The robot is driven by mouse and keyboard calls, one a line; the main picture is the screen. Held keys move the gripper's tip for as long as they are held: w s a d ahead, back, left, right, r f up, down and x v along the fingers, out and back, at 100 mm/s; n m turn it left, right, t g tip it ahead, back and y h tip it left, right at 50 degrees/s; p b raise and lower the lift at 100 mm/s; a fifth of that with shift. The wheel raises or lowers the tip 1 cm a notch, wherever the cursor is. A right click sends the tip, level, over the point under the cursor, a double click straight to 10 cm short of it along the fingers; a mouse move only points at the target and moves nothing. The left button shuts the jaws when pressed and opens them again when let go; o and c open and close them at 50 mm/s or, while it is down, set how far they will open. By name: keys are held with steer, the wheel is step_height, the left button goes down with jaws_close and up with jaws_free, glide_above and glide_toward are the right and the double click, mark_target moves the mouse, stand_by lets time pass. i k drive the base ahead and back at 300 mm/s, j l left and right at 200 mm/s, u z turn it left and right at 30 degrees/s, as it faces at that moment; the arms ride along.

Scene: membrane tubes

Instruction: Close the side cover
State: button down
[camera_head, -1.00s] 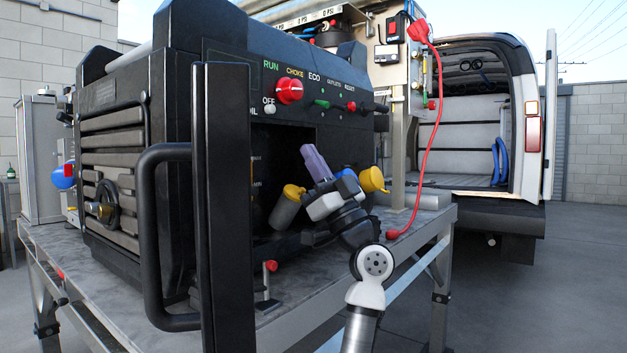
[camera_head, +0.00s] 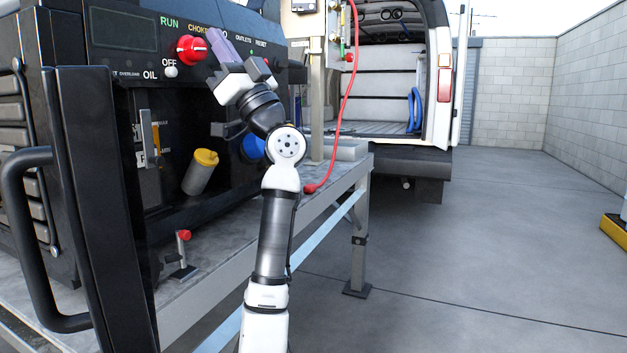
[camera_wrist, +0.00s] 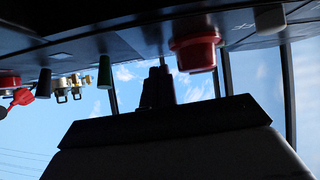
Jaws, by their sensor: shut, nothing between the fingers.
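The generator (camera_head: 130,85) stands at the left of the head view, with a dark open compartment in its side. A tall black panel (camera_head: 100,200), which looks like the side cover, stands swung out at the compartment's left edge, seen nearly edge-on. My gripper (camera_head: 217,45), with purple fingers, is shut and empty. It points up in front of the control panel, just right of the red knob (camera_head: 192,50), well right of the cover and apart from it. In the wrist view my gripper (camera_wrist: 157,80) shows dark against sky, near the red knob (camera_wrist: 195,45); the cover is not recognisable there.
A yellow-capped cylinder (camera_head: 200,172) and a blue round part (camera_head: 254,146) sit in the compartment area. A red-tipped lever (camera_head: 183,245) stands low in front. A black loop handle (camera_head: 20,240) is left of the cover. A red cable (camera_head: 345,95) hangs right.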

mark_target(92, 151)
steer(key=k+l, duration=0.1)
steer(key=l, duration=0.3)
steer(key=k+l, duration=0.1)
steer(key=l, duration=0.75)
steer(key=k+l, duration=0.15)
steer(key=l, duration=0.3)
steer(key=k+l, duration=0.1)
steer(key=l, duration=0.3)
